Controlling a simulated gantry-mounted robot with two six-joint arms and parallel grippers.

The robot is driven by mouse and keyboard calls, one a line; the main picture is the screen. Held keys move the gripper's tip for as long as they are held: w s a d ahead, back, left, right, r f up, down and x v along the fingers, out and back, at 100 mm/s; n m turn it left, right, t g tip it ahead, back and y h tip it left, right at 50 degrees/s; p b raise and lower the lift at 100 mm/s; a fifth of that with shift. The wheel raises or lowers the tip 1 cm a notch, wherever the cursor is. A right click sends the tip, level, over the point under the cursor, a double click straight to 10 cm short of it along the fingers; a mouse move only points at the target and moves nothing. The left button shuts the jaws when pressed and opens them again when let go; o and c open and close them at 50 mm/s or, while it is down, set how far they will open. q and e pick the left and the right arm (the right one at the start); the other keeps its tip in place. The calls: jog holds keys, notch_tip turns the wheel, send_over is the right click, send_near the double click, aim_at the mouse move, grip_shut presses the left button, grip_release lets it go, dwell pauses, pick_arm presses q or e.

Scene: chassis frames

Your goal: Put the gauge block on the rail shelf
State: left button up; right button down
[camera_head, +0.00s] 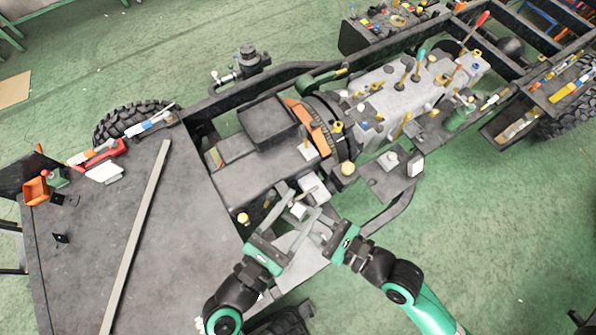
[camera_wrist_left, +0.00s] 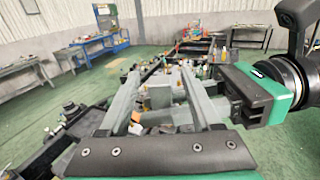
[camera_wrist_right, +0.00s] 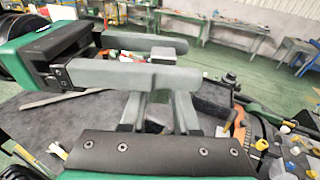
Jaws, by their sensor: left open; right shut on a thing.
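The gauge block looks to be the small pale grey block (camera_head: 299,210) at the tips of my right gripper (camera_head: 306,200), which is shut on it above the chassis. It also shows in the right wrist view (camera_wrist_right: 165,53). My left gripper (camera_head: 302,204) is open, its two long fingers spread on either side of the block; I cannot tell whether they touch it. A dark shelf-like plate (camera_head: 378,184) sits beside the chassis rail, right of my right gripper, with small parts on it. Other tool-laden shelves flank the rail, so I cannot tell which is the rail shelf.
A grey engine assembly (camera_head: 395,95) with several knobs and levers stands behind my grippers. A tool-laden shelf (camera_head: 512,122) is at far right.

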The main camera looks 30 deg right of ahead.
pick_arm(q)
grip_shut()
pick_arm(e)
jog(key=c, duration=0.6)
grip_release()
jog(key=shift+o, duration=0.2)
jog(key=shift+s, duration=0.1)
